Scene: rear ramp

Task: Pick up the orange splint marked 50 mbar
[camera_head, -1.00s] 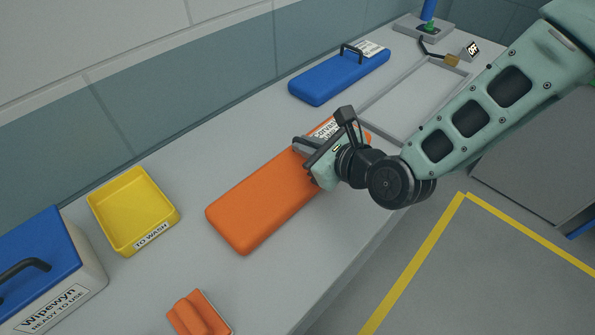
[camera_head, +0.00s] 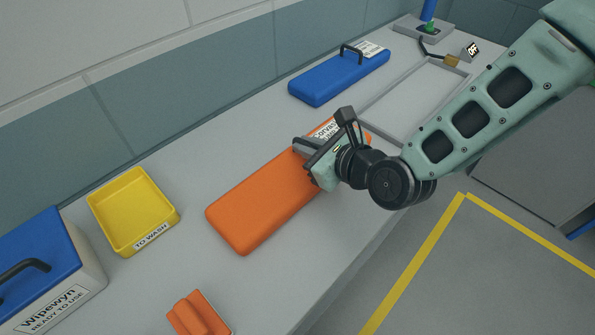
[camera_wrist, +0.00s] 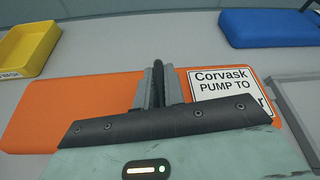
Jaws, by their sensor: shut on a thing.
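The orange splint (camera_head: 262,207) lies flat on the grey bench, long and padded. In the wrist view the orange splint (camera_wrist: 80,103) carries a white label reading "Corvask PUMP TO"; the rest of the label is hidden behind my gripper. My gripper (camera_head: 301,149) is over the splint's middle to far part. In the wrist view my gripper (camera_wrist: 158,88) has its fingers close together on a dark, thin piece that looks like the splint's handle. I cannot see a gap between the splint and the bench.
A blue splint (camera_head: 340,77) with a handle lies behind. A grey frame (camera_head: 373,97) is at the back right. A yellow "TO WASH" tray (camera_head: 133,206), a blue-lidded Wipewyn box (camera_head: 75,285) and a small orange piece (camera_head: 199,315) stand nearer left. A hose fitting (camera_head: 451,60) lies far right.

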